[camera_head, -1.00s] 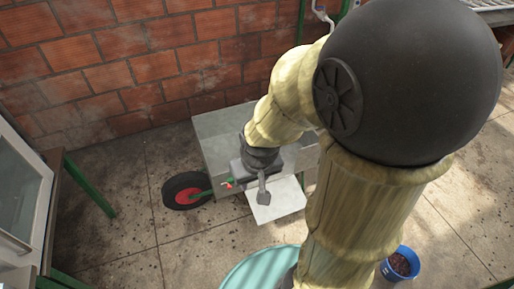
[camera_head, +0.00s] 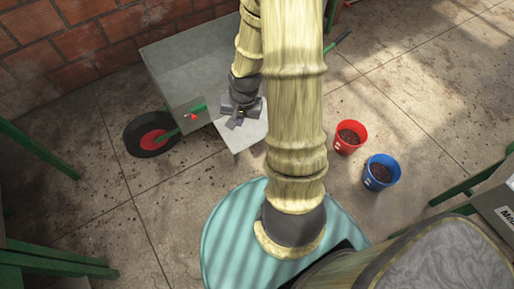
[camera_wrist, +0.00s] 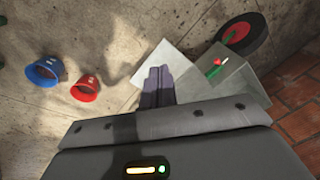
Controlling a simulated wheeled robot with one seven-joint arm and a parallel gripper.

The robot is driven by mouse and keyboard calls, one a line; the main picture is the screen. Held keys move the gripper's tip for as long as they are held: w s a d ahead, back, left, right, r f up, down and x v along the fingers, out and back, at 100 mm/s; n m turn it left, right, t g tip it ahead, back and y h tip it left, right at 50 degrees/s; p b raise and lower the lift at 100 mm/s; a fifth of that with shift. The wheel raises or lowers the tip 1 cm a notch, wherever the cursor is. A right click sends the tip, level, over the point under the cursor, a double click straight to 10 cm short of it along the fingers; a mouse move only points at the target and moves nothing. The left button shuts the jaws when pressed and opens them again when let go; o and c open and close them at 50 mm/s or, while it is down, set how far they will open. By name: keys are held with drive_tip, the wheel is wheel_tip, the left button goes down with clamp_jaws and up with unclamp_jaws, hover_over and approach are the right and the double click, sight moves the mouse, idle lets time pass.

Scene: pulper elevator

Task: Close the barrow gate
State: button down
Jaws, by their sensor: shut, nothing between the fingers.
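The barrow (camera_head: 185,75) is a grey metal box with a black wheel on a red hub (camera_head: 152,134). Its gate, a pale flat panel (camera_head: 242,137), sticks outward from the box's near side, open. My gripper (camera_head: 234,122) is shut and empty, over the gate's upper part near the box. In the wrist view, the shut fingers (camera_wrist: 158,80) overlap the pale gate (camera_wrist: 181,64); I cannot tell whether they touch it. A green latch piece with a red tip (camera_head: 194,114) is on the box's side by the wheel. My arm hides the barrow's right part.
A red bucket (camera_head: 349,138) and a blue bucket (camera_head: 381,172) of dark material stand on the floor to the right. A brick wall (camera_head: 60,45) is behind the barrow. Green-legged furniture (camera_head: 40,148) stands at left. The floor between wheel and left furniture is clear.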

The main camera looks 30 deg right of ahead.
drive_tip(key=w+d+f+m+t+y+b, duration=0.15)
drive_tip(key=f+m+b, duration=0.45)
drive_tip(key=f, duration=0.7)
drive_tip(key=w+d+f+m+t+y+b, duration=0.1)
drive_tip(key=d+f+m+t+b, duration=0.2)
drive_tip(key=f+b, duration=0.75)
drive_tip(key=w+d+f+m+t+y+b, duration=0.15)
drive_tip(key=f+m+b, duration=0.4)
drive_tip(key=f, duration=0.95)
drive_tip(key=w+d+f+m+t+h+b, duration=0.2)
drive_tip(key=d+f+m+t+h+b, duration=0.2)
drive_tip(key=d+f+m+b, duration=0.7)
wheel_tip(320, 180, down, 3)
drive_tip(key=m+t, duration=0.2)
drive_tip(key=m, duration=0.1)
drive_tip(key=shift+w+h+b, duration=0.4)
drive_tip(key=b+x, duration=0.5)
drive_tip(key=x, duration=0.4)
drive_tip(key=shift+w+r+b, duration=0.2)
drive_tip(key=shift+w+r, duration=0.05)
drive_tip(key=shift+r, duration=0.7)
drive_tip(key=shift+w+r+b, duration=0.2)
drive_tip(key=shift+w+r, duration=0.1)
drive_tip(key=shift+r, duration=0.6)
